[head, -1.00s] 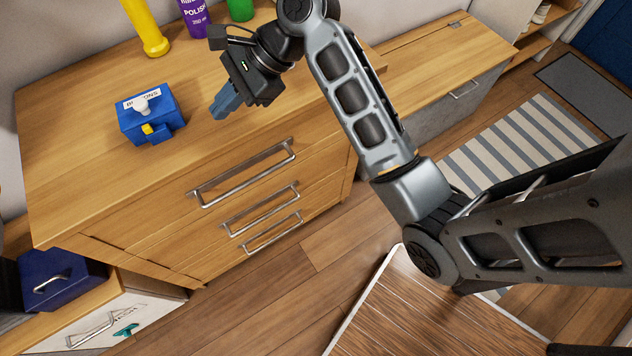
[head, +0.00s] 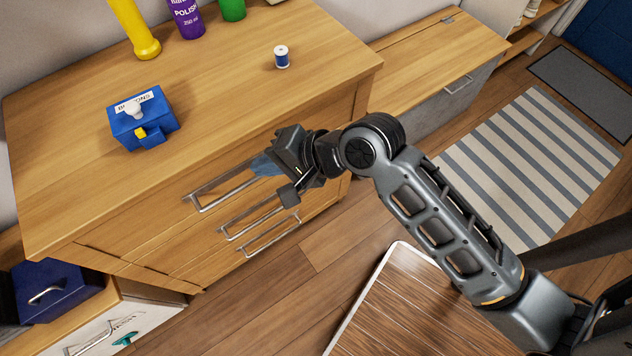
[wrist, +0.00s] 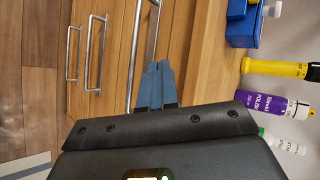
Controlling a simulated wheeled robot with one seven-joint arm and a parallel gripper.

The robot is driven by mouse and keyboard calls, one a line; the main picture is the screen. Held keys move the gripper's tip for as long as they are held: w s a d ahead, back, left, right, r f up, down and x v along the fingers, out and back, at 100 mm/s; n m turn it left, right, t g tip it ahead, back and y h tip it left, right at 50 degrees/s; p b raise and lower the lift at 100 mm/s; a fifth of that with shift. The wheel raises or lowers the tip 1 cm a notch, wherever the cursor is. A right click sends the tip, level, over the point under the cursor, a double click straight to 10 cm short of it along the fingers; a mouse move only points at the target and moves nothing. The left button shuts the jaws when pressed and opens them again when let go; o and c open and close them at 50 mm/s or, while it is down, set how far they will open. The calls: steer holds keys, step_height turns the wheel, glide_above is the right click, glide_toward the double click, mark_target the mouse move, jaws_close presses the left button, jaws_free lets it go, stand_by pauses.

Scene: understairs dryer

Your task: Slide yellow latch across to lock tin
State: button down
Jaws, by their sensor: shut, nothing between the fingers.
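The blue tin (head: 138,122) sits on the wooden dresser top at the left, with a white label and a white knob on its lid. Its small yellow latch (head: 141,132) is on the front side, near a blue block that sticks out. My gripper (head: 262,166) is shut and empty, with blue fingers, in front of the dresser's front edge near the top drawer handle. It is apart from the tin, to its right and nearer.
The dresser top (head: 215,95) is clear between the tin and a blue thread spool (head: 281,57). A yellow torch (head: 134,28), a purple polish bottle (head: 186,18) and a green bottle (head: 232,8) stand at the back. The top drawer handle (head: 222,188) sticks out close to my gripper.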

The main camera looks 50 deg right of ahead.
steer(key=s+f+n+t+h+b, duration=0.1)
steer(key=s+n, duration=0.3)
steer(key=s, duration=0.6)
steer(key=shift+d+f+t+h+b, duration=0.3)
steer(key=shift+f+h+b, duration=0.2)
steer(key=shift+f+h, duration=0.4)
steer(key=shift+s, duration=0.15)
steer(key=s+r+n+t+h, duration=0.1)
steer(key=s+r+n+t, duration=0.2)
steer(key=s+r+n, duration=0.8)
steer(key=v, duration=0.4)
steer(key=shift+s+f, duration=0.3)
steer(key=shift+f, duration=0.05)
